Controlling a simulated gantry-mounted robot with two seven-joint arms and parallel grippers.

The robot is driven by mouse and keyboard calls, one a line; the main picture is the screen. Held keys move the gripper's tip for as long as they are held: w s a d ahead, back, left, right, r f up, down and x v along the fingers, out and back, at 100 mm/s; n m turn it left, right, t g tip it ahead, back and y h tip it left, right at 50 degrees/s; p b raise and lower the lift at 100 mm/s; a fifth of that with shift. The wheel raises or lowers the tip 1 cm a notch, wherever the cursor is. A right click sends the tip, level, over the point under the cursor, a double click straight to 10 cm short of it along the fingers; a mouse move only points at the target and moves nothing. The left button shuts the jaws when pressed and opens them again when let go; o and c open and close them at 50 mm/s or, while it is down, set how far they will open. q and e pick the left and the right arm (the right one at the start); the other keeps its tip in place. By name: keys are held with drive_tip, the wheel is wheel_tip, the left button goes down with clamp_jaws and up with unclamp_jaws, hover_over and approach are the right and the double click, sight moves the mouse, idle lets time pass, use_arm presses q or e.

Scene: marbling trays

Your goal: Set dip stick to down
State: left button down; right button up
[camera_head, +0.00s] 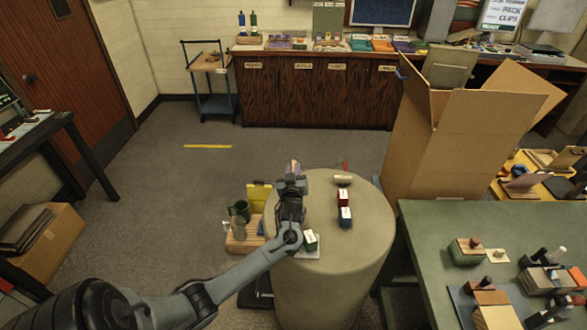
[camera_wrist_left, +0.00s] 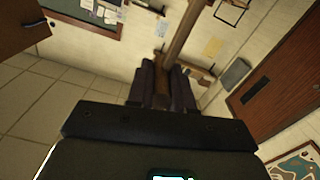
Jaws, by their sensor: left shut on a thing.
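My left gripper (camera_head: 292,180) is over the left part of a round beige table (camera_head: 340,265). In the left wrist view its two dark fingers (camera_wrist_left: 162,90) are shut on a brown wooden stick (camera_wrist_left: 181,38), which I take to be the dip stick. The stick runs up and slightly right from between the fingers in that view. In the head view, I cannot clearly make out the stick; a small purple and tan piece shows just beyond the gripper. My right gripper is not in view.
A tall open cardboard box (camera_head: 440,150) is behind right. A green table (camera_head: 420,240) holds several small items at right. Grey floor lies open behind.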

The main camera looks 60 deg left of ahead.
use_arm(q)
drive_tip(key=c, duration=1)
unclamp_jaws()
drive_tip(key=shift+r, duration=0.1)
drive_tip(key=shift+r, duration=0.45)
drive_tip(key=r, duration=0.3)
drive_tip(key=shift+w+d+r+p, duration=0.15)
drive_tip(key=shift+d+r+p, duration=0.2)
drive_tip(key=shift+d, duration=0.05)
drive_tip(key=w+d+r, duration=0.1)
drive_tip(key=d+r, duration=0.1)
drive_tip(key=d, duration=0.1)
drive_tip(key=w+d+r, duration=0.1)
drive_tip(key=d+r, duration=0.1)
drive_tip(key=d, duration=0.2)
drive_tip(key=w+d+r+p, duration=0.1)
drive_tip(key=d+r, duration=0.1)
drive_tip(key=d, duration=0.1)
drive_tip(key=shift+w+d+r, duration=0.15)
drive_tip(key=shift+d+r, duration=0.05)
